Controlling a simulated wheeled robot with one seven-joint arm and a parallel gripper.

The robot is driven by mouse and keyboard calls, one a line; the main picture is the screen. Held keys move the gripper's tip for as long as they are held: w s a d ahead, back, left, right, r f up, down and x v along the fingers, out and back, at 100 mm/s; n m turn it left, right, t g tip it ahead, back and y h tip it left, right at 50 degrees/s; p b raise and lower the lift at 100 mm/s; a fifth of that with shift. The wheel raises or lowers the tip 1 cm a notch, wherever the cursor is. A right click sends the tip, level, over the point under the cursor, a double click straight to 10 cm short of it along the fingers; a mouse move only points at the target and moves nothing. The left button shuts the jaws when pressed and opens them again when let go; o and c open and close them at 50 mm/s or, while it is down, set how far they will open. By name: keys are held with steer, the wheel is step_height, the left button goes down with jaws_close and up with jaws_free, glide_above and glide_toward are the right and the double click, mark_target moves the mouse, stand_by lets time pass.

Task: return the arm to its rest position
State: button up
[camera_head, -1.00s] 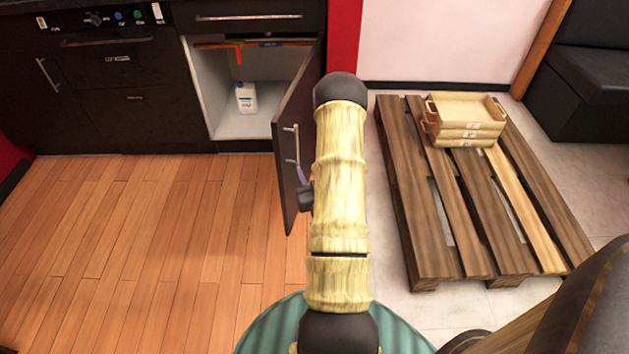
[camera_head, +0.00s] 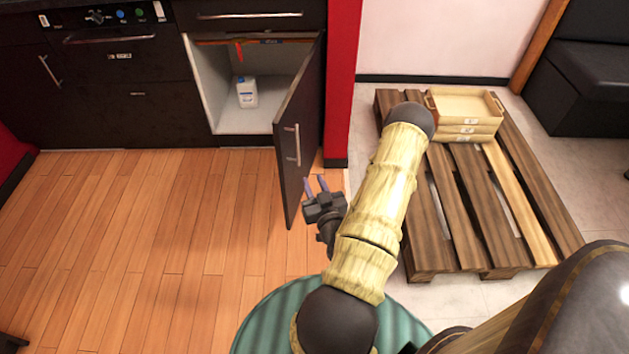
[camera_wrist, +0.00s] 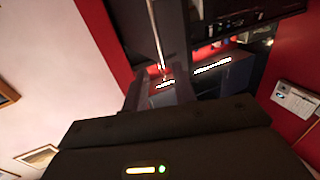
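My gripper (camera_head: 315,183) shows in the head view beside my yellow arm, just right of the open cabinet door (camera_head: 297,135). Its two purple fingers point up in the picture and stand apart, with nothing between them.
A white bottle (camera_head: 246,92) stands inside the open cabinet. Several stacked wooden trays (camera_head: 465,106) rest on the pallet (camera_head: 430,235). A red wall end (camera_head: 342,90) stands right of the cabinet. The wood floor (camera_head: 140,230) at left is clear.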

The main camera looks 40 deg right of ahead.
stand_by(0.5)
steer(key=w+a+r+n+g+y, duration=0.2)
steer(key=w+a+n+g+y, duration=0.55)
steer(key=a, duration=0.35)
steer(key=s+a+r+m+g, duration=0.3)
steer(key=s+a+r+g, duration=0.3)
steer(key=s+a+r, duration=0.7)
step_height(320, 180, up, 29)
steer(key=w+p, duration=0.2)
steer(key=p, duration=2.8)
steer(key=shift+a+r, duration=0.2)
steer(key=shift+a, duration=0.15)
